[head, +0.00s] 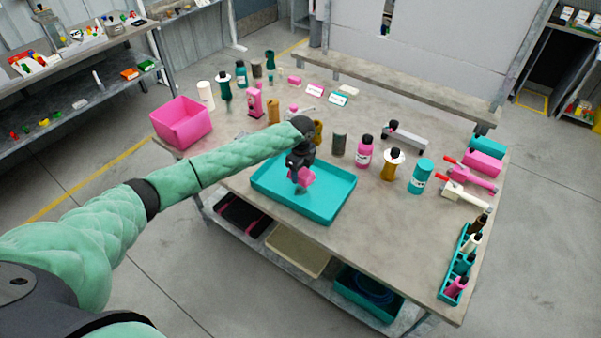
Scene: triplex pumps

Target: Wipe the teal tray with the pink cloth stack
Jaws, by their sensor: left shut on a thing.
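The teal tray (330,207) lies near the front edge of the workbench, left of its middle. My left gripper (300,173) is over the tray, pointing down, and is shut on the pink cloth stack (304,178). The cloth stack is at or just above the tray floor; I cannot tell if it touches. The gripper and wrist hide part of the tray's back left. My right gripper is not in view.
Several bottles and cans stand behind the tray, including a pink bottle (364,153) and a teal can (421,177). A pink bin (182,123) stands at the bench's left corner. A teal rack of small bottles (450,283) is at the right front. Bare benchtop (385,235) lies right of the tray.

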